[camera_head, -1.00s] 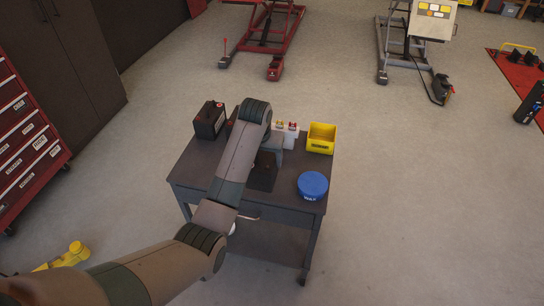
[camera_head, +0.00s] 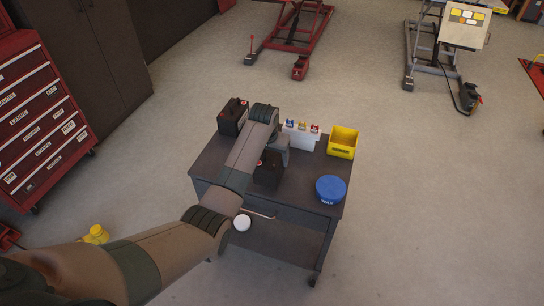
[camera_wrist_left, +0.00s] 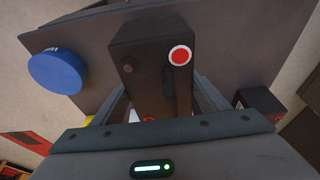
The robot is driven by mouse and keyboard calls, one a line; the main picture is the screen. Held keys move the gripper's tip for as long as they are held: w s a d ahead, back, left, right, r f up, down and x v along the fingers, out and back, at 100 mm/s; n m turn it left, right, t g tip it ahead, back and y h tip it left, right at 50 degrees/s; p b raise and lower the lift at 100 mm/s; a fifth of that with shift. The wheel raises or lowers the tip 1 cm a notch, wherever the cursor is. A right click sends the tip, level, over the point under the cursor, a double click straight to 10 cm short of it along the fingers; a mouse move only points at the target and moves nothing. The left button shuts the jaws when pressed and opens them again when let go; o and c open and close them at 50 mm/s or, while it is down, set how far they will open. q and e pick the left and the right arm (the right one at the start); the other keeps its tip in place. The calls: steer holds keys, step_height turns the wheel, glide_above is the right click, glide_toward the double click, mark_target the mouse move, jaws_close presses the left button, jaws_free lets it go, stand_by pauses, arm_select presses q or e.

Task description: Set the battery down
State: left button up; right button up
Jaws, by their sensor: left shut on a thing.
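The battery is a dark box with a red round mark; it shows over the cart top in the head view (camera_head: 268,170) and large in the left wrist view (camera_wrist_left: 150,65). My left gripper (camera_head: 281,149) is shut on it, with a finger on each side in the wrist view. My forearm hides part of the battery in the head view. I cannot tell whether its base touches the cart (camera_head: 212,165). A second dark battery (camera_head: 232,117) stands at the cart's back left corner. My right gripper is not in view.
White bottles with coloured caps (camera_head: 302,136) stand at the cart's back, beside a yellow bin (camera_head: 342,142). A blue round tub (camera_head: 331,189) sits at the right front. A red tool cabinet (camera_head: 45,120) is at the left. The cart's front left top looks bare.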

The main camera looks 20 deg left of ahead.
arm_select(q)
step_height(320, 180, down, 2)
steer(key=shift+f+p, duration=0.1)
steer(key=shift+p, duration=0.35)
steer(key=shift+f, duration=0.5)
steer(key=shift+f, duration=0.15)
steer(key=o, duration=2.1)
steer(key=shift+s+f, duration=0.1)
